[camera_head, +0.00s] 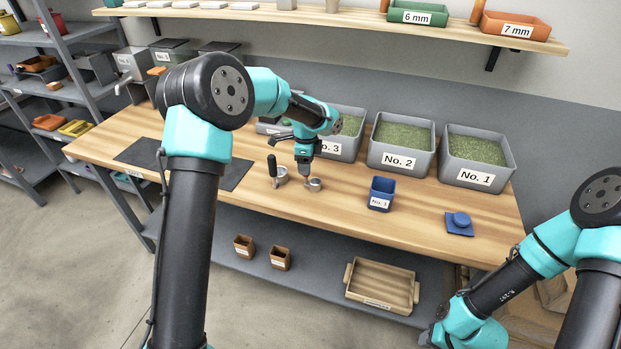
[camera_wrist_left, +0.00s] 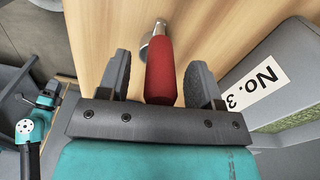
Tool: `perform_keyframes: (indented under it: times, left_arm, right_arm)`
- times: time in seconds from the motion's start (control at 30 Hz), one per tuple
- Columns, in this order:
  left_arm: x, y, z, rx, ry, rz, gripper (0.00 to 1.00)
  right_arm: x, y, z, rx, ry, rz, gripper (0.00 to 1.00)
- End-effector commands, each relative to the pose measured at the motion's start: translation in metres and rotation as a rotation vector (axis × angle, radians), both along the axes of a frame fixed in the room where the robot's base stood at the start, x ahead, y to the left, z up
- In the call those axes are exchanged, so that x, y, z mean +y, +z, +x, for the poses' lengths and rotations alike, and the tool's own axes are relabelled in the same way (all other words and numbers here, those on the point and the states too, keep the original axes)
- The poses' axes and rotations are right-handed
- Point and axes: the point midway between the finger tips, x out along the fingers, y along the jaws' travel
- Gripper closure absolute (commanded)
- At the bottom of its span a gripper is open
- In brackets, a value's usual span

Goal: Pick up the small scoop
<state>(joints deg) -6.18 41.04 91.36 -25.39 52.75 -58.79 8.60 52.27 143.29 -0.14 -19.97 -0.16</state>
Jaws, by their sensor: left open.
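Two metal scoops stand on the wooden bench in the head view. One scoop (camera_head: 280,177) has a black upright handle. The other scoop (camera_head: 313,185) stands just right of it, its handle hidden by my left gripper (camera_head: 303,167). In the left wrist view a red handle (camera_wrist_left: 160,75) lies between the two fingers of my left gripper, with gaps on both sides. Part of a metal cup (camera_wrist_left: 145,50) shows beyond it. My left gripper is open. My right gripper (camera_head: 428,337) is low at the bottom edge of the head view, mostly hidden.
Grey bins of green beans, No. 3 (camera_head: 343,147), No. 2 (camera_head: 398,159) and No. 1 (camera_head: 475,177), line the back of the bench (camera_head: 340,215). A blue No. 1 cup (camera_head: 380,203) and a blue block with a knob (camera_head: 459,230) stand to the right. A dark mat (camera_head: 235,175) lies left.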

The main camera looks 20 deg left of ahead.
Motion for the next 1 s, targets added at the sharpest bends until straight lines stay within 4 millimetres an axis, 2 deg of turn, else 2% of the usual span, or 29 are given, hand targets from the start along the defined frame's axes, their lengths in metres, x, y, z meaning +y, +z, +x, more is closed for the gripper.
perform_keyframes:
  times: [0.1,0.57,1.0]
  left_arm:
    - [-0.0003,-0.0075,0.0000,0.000,0.000,-0.001,0.41]
    - [-0.0002,-0.0074,0.0001,-0.001,0.000,-0.001,0.41]
    - [-0.0002,-0.0073,0.0001,-0.001,0.000,-0.001,0.83]
  right_arm:
    - [0.0000,0.0000,0.0000,0.000,0.000,0.000,0.57]
    - [0.0000,0.0000,0.0000,0.000,0.000,0.000,0.57]
    - [0.0000,0.0000,0.0000,0.000,0.000,0.000,0.57]
